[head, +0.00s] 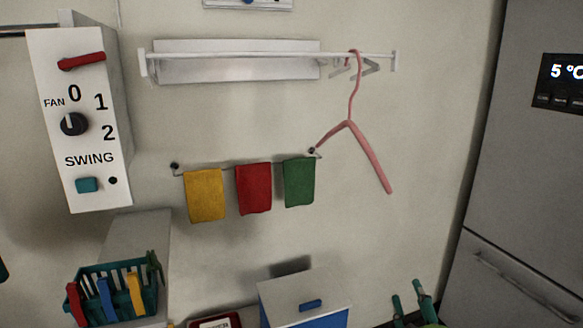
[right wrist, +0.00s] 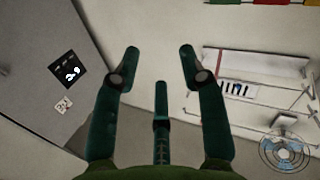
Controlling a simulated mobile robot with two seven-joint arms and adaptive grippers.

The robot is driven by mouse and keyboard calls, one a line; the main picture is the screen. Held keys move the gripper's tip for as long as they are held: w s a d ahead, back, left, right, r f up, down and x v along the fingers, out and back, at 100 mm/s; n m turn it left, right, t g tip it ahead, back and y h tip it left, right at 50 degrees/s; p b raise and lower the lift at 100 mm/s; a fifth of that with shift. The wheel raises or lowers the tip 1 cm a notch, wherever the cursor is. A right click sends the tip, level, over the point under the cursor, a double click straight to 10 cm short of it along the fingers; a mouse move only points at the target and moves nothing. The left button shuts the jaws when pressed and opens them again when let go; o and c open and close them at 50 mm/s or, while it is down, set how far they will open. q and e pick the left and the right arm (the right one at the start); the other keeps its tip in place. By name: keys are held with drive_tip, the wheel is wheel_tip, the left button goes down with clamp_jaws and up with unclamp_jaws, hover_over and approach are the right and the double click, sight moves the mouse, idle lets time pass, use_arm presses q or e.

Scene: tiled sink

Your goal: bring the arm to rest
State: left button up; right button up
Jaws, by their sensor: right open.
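My right gripper (head: 412,300) shows at the bottom right of the head view, with its green fingers pointing up, low in front of the wall and left of the fridge. In the right wrist view my right gripper (right wrist: 160,62) has its fingers spread, with nothing between them. A small dark teal bit sits at the left edge of the head view, too cut off to identify. I cannot make out my left gripper in either view.
A pink hanger (head: 368,155) hangs from the wall rail (head: 230,54). Yellow (head: 205,195), red (head: 254,188) and green (head: 299,182) cloths hang below. A control box (head: 80,130), peg basket (head: 112,292) and blue-white box (head: 305,295) are left of my right gripper; the fridge (head: 535,170) is right.

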drive_tip(key=s+f+m+g, duration=0.1)
drive_tip(key=s+f+g, duration=0.35)
drive_tip(key=f, duration=0.45)
drive_tip(key=s+f+g, duration=0.3)
drive_tip(key=s+f, duration=0.2)
drive_tip(key=f, duration=0.3)
drive_tip(key=s+a+f+g+y, duration=0.2)
drive_tip(key=s+f+g, duration=0.65)
drive_tip(key=s, duration=0.65)
wheel_tip(320, 180, down, 23)
drive_tip(key=s, duration=0.1)
drive_tip(key=s+d+f+g, duration=0.1)
drive_tip(key=s+d+f, duration=0.1)
drive_tip(key=s+f, duration=1.3)
drive_tip(key=shift+s+d+f, duration=0.25)
drive_tip(key=shift+s+d, duration=0.1)
drive_tip(key=shift+s, duration=0.6)
